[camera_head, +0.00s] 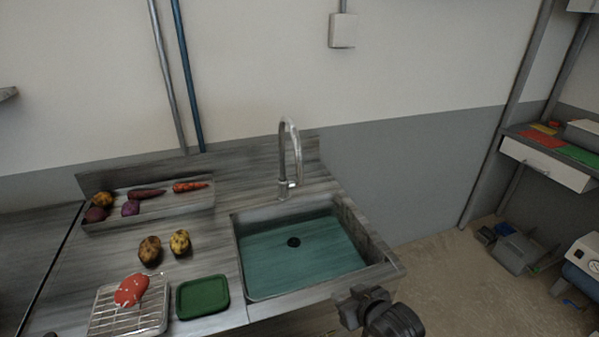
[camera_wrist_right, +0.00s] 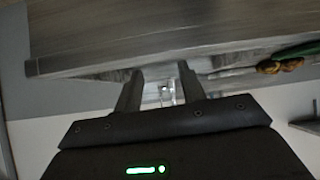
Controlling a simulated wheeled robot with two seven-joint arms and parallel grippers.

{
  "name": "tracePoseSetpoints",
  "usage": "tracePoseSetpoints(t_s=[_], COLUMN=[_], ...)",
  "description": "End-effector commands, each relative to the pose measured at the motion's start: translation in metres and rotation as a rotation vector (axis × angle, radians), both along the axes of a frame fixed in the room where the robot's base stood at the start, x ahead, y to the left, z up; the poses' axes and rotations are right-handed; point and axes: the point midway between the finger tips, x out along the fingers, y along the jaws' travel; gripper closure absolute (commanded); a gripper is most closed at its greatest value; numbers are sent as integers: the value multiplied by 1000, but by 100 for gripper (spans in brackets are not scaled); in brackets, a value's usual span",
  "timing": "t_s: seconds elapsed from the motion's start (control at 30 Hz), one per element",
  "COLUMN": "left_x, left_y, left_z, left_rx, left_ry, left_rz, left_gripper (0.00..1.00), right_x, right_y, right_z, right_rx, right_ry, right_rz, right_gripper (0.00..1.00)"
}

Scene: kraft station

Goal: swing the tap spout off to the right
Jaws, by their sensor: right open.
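The metal tap (camera_head: 287,185) stands at the back edge of the sink, upright. Its curved spout (camera_head: 294,140) arches up and comes down over the sink's back part. The sink basin (camera_head: 275,270) has a teal floor with a dark drain. My right gripper (camera_head: 350,305) is at the sink's front right corner, well apart from the tap. In the right wrist view its two fingers (camera_wrist_right: 160,85) are spread with nothing held between them. A small bright metal piece, probably the tap (camera_wrist_right: 166,93), shows beyond the gap. My left gripper is not in view.
Left of the sink are a green tray (camera_head: 203,297), a wire rack (camera_head: 105,318) with a red item, and two potatoes (camera_head: 150,251). A shallow tray (camera_head: 180,207) of vegetables sits behind. The space above the sink is clear.

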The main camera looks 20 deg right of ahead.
Motion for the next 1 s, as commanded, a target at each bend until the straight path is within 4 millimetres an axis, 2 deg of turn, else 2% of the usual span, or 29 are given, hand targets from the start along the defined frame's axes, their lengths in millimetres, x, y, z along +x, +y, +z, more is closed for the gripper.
tracePoseSetpoints(t_s=[0.03,0.17,0.3,0.5,0.57,0.7,0.87,1.0], left_x=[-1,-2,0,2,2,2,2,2], left_y=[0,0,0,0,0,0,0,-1], left_z=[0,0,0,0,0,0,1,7], left_rx=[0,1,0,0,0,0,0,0], left_ry=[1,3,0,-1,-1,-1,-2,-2], left_rz=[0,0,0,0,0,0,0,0], left_gripper=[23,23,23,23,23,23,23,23], right_x=[19,60,103,149,157,164,168,184], right_y=[1,6,11,19,21,23,24,28], right_z=[12,48,96,168,182,197,198,200], right_rx=[7,38,75,131,143,157,158,158], right_ry=[-51,-189,-347,-553,-592,-632,-632,-632], right_rz=[4,19,44,92,104,117,117,117], right_gripper=[60,60,60,60,60,60,60,60])
